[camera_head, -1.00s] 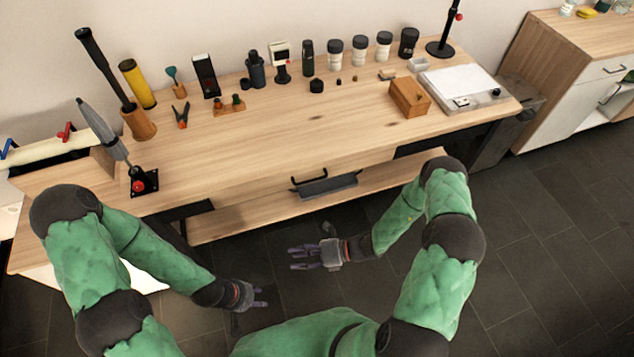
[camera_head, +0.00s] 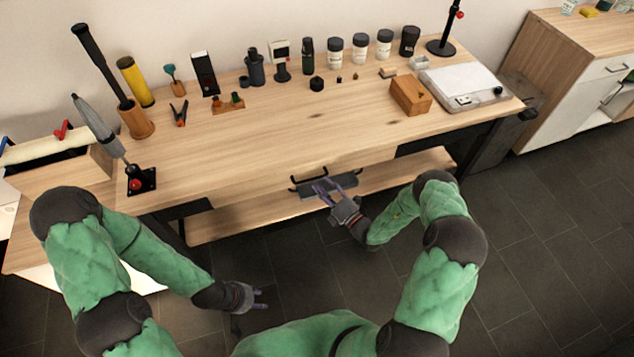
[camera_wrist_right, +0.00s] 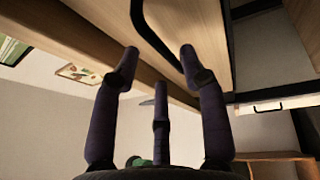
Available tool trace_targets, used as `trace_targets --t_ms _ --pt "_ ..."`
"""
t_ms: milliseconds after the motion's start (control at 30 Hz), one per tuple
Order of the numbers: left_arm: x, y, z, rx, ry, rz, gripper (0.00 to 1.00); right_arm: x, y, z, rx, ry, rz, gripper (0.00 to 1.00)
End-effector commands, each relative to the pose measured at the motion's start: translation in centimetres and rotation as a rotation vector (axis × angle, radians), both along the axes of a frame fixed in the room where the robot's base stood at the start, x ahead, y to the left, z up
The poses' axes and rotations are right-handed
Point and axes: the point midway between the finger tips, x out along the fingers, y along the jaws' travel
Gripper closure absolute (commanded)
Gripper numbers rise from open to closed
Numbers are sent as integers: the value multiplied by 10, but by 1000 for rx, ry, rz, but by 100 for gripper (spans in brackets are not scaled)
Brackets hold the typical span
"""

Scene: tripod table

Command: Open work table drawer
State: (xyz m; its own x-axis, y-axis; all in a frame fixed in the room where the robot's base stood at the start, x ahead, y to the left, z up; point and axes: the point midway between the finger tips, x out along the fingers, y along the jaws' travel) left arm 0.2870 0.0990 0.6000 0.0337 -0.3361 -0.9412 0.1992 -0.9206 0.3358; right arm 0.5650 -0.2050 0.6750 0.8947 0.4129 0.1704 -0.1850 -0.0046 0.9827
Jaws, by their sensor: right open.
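The wooden work table (camera_head: 300,135) stands along the wall. Its drawer front sits under the near edge, with a black bar handle (camera_head: 295,180) on it. The drawer looks shut. My right gripper (camera_head: 328,187) is at the drawer front, its fingers overlapping the handle's right part in the head view. In the right wrist view the open fingers (camera_wrist_right: 158,60) point at the drawer front, and the dark handle (camera_wrist_right: 150,30) runs between and beyond the fingertips. I cannot tell whether they touch it. My left gripper (camera_head: 258,299) hangs low at the left, away from the table, its opening unclear.
A lower shelf (camera_head: 240,220) runs under the table. Tools, jars (camera_head: 360,46) and a small wooden box (camera_head: 411,95) stand on the tabletop. A cabinet (camera_head: 590,80) stands at the right. The dark floor before the table is clear.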

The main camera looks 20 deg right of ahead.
Motion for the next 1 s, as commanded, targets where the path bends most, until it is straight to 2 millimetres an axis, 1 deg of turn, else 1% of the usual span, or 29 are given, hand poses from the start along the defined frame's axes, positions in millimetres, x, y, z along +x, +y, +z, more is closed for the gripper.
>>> trace_targets --t_ms 33,100,300,633,667,700,800,1000 --pt "0 0 -4 0 0 0 60 8 5 0 -1 -2 3 56" --pt "0 0 -6 0 0 0 60 16 8 2 -2 -2 3 56" --pt "0 0 -10 0 0 0 60 30 15 5 0 0 2 56" --pt "0 0 -10 0 0 0 60 33 16 6 -1 1 1 56" --pt "0 0 -10 0 0 0 60 33 16 6 -1 1 1 62" --pt "0 0 -10 0 0 0 60 33 16 6 -1 1 1 73" --pt "0 0 -10 0 0 0 60 33 16 6 -1 1 1 100" --pt "0 0 -10 0 0 0 60 32 16 6 -1 2 1 100"
